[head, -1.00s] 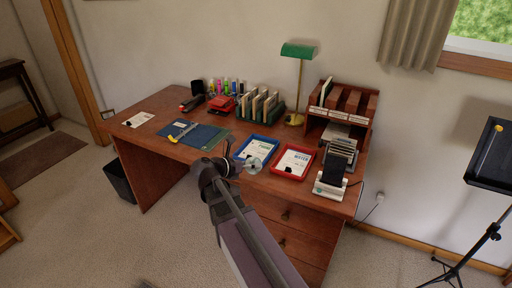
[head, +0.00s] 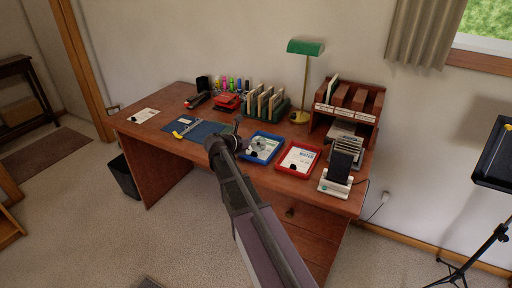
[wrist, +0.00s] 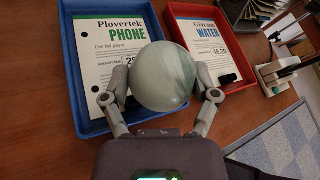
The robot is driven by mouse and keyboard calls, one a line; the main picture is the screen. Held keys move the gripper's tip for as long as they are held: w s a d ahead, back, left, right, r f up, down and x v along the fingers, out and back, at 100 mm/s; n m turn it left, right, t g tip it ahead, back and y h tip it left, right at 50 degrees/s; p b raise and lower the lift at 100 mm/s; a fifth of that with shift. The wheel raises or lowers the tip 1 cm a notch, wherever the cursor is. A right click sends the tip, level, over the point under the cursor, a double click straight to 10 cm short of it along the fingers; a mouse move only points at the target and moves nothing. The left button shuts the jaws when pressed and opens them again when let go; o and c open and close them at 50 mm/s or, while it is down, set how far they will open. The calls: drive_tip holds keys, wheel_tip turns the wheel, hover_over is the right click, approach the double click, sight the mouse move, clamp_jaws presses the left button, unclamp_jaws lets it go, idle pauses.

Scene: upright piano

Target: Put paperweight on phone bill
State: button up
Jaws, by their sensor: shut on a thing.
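The paperweight, a pale green-white glass ball (wrist: 165,77), is between the two fingers of my gripper (wrist: 160,98) in the wrist view. My gripper is shut on it. The phone bill (wrist: 112,48), a white sheet with green PHONE lettering, lies in a blue tray (wrist: 72,60). The ball covers the sheet's lower right part in the wrist view. The blue tray also shows on the desk in the head view (head: 277,145). In the head view my arm covers part of the desk left of this tray. The ball's height above the sheet is unclear.
A red tray (head: 316,158) with the water bill (head: 298,158) and a small black object stands right of the blue tray. A green lamp (head: 305,47), letter rack and blue folder (head: 200,131) are also on the desk.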

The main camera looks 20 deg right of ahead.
sight(257, 138)
drive_tip(key=shift+w+d+f, duration=0.1)
drive_tip(key=shift+w+d, duration=0.2)
drive_tip(key=shift+w, duration=0.3)
drive_tip(key=shift+w+d, duration=0.25)
drive_tip(key=shift+w, duration=0.35)
drive_tip(key=shift+w+d+f, duration=0.1)
drive_tip(key=shift+w+d, duration=0.2)
drive_tip(key=shift+w, duration=0.3)
drive_tip(key=shift+f, duration=0.1)
drive_tip(key=shift+f+b, duration=1.65)
drive_tip(key=shift+b, duration=0.25)
drive_tip(key=shift+f, duration=0.1)
drive_tip(key=o, duration=1.2)
drive_tip(key=shift+r, duration=0.2)
drive_tip(key=shift+s+a+r, duration=0.1)
drive_tip(key=shift+a, duration=0.2)
drive_tip(key=p+v, duration=0.4)
drive_tip(key=v, duration=0.7)
drive_tip(key=shift+a, duration=0.2)
drive_tip(key=shift+s, duration=0.1)
